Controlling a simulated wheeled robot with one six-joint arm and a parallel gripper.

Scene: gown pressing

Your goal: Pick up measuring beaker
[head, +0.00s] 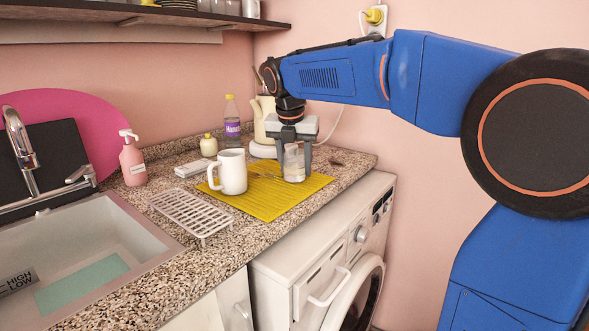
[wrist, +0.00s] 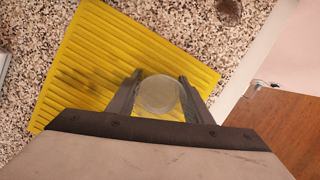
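The measuring beaker (head: 294,163) is a clear glass cylinder standing upright on the yellow ribbed mat (head: 247,203), near its right end. In the wrist view the beaker (wrist: 158,94) shows from above as a pale round shape. My gripper (head: 294,158) points down over it, one finger on each side. In the wrist view my gripper's fingers (wrist: 158,88) lie very close to the glass on both sides. I cannot tell whether they touch it. The beaker's base appears to rest on the mat.
A cream kettle (head: 263,125) and a bottle (head: 232,122) stand behind. A wire rack (head: 192,213) lies in front left. The counter's edge is close on the right.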

